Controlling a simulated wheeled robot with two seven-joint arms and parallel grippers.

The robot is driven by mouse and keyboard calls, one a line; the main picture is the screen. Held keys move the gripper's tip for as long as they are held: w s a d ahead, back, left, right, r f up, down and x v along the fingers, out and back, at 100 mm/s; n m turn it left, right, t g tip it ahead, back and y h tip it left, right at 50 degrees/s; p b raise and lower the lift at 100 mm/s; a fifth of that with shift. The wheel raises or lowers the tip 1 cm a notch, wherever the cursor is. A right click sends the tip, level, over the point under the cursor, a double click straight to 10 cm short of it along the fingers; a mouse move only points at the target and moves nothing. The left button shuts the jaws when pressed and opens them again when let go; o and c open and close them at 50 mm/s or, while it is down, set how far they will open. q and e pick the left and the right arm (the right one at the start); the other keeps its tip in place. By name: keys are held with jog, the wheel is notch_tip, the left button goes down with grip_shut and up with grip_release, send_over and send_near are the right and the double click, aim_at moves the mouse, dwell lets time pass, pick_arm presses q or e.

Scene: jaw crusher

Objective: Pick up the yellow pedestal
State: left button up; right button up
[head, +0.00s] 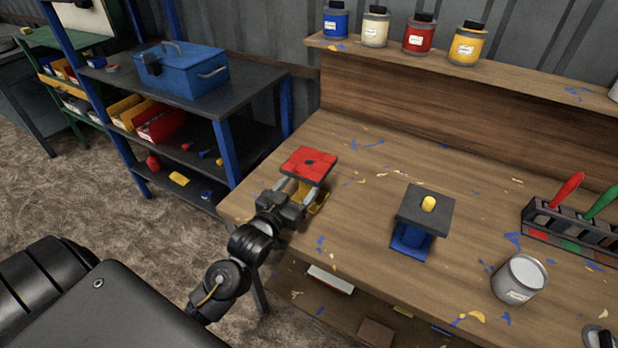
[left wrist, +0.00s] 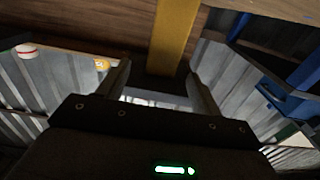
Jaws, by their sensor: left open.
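The yellow pedestal (head: 319,203) stands near the left end of the wooden workbench. A red square plate (head: 308,165) with a dark centre sits on top of it and hides much of its column. My left gripper (head: 292,190) is at the column, just under the red plate, with its jaws open. In the left wrist view the yellow column (left wrist: 175,40) shows beyond and between the two open fingers (left wrist: 160,78). I cannot tell whether either finger touches it. My right gripper is not in view.
A blue pedestal (head: 408,240) with a dark top and a small yellow piece stands to the right. Farther right are a grey can (head: 519,280) and a tool rack (head: 570,232). Paint jars line the back shelf (head: 400,56). A blue shelving unit (head: 226,150) stands left of the bench.

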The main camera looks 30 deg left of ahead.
pick_arm(q)
jog(key=w+p, duration=0.1)
jog(key=w, duration=0.3)
jog(key=shift+a, duration=0.15)
jog(key=shift+w, duration=0.45)
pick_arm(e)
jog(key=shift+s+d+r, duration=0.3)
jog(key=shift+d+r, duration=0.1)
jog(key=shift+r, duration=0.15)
pick_arm(q)
jog(key=shift+c, duration=0.8)
jog(key=c, duration=1.2)
grip_shut()
jog(key=shift+r, duration=0.1)
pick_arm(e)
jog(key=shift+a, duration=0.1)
